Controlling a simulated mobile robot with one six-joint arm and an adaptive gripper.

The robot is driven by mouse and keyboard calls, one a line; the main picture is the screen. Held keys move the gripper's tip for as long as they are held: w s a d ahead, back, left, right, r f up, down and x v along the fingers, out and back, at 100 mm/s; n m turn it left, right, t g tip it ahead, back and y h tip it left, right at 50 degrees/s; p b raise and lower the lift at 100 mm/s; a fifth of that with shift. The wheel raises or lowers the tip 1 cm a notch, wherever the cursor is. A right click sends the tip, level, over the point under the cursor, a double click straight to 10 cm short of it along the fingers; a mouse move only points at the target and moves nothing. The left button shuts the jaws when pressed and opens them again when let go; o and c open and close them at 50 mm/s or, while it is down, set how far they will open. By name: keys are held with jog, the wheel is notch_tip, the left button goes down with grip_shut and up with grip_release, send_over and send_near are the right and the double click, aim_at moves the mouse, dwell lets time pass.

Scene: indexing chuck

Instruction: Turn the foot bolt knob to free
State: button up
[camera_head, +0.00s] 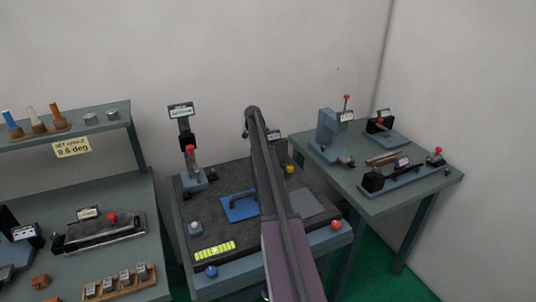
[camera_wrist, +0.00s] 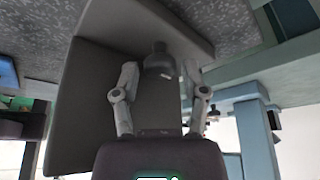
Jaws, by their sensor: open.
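In the wrist view, a dark, stepped round knob (camera_wrist: 158,60) stands out from a grey plate or block (camera_wrist: 105,85). No label on it is readable, so I cannot tell for sure that it is the foot bolt knob. My gripper (camera_wrist: 162,72) is open, with one finger on each side of the knob. A gap shows at the left finger; whether the right finger touches the knob is unclear. In the head view I cannot make out this knob, and my arm hides part of the middle bench.
In the head view, the middle bench (camera_head: 325,243) carries a blue plate with a handle (camera_head: 240,206), a red-topped post (camera_head: 190,160) and several coloured knobs. A right table (camera_head: 435,183) holds fixtures with red knobs. A left bench and shelf (camera_head: 100,128) hold small parts.

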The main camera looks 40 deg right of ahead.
jog(key=shift+f, duration=0.1)
jog(key=shift+c, duration=0.2)
grip_shut()
jog(key=shift+s, duration=0.1)
jog(key=shift+s+n+t+h, duration=0.1)
jog(key=shift+n+t+h, duration=0.2)
jog(key=shift+n, duration=0.8)
jog(key=shift+n+t+h, duration=0.2)
jog(key=shift+n+h, duration=0.2)
jog(key=shift+n, duration=0.7)
jog(key=shift+o, duration=0.2)
grip_release()
jog(key=shift+m, duration=0.4)
